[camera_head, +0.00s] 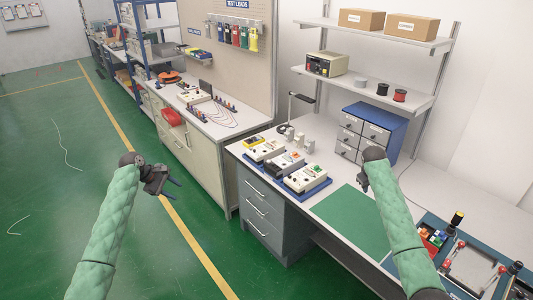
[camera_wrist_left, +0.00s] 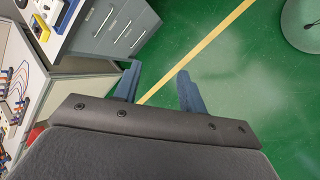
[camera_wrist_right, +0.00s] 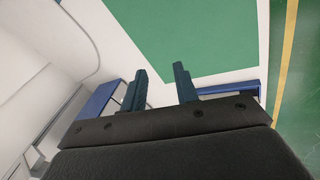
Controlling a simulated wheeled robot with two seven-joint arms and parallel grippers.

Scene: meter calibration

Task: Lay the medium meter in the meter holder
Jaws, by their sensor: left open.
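Three meters sit in a row on the bench, each on a blue base: a yellow-edged one (camera_head: 259,147), a middle one (camera_head: 285,163) and a front one (camera_head: 308,177). I cannot tell by size which is the medium meter. A fixture with a pale plate and red knobs (camera_head: 468,270), perhaps the meter holder, is at the lower right, partly cut off. My left gripper (camera_head: 172,188) is open and empty over the floor, left of the bench; its fingers show apart in the left wrist view (camera_wrist_left: 158,72). My right gripper (camera_head: 364,172) is open and empty above the bench (camera_wrist_right: 160,70).
A green mat (camera_head: 350,216) lies clear on the bench. A blue drawer cabinet (camera_head: 367,130) stands behind it. Shelves (camera_head: 365,75) rise behind. Grey drawers (camera_head: 262,210) are under the bench.

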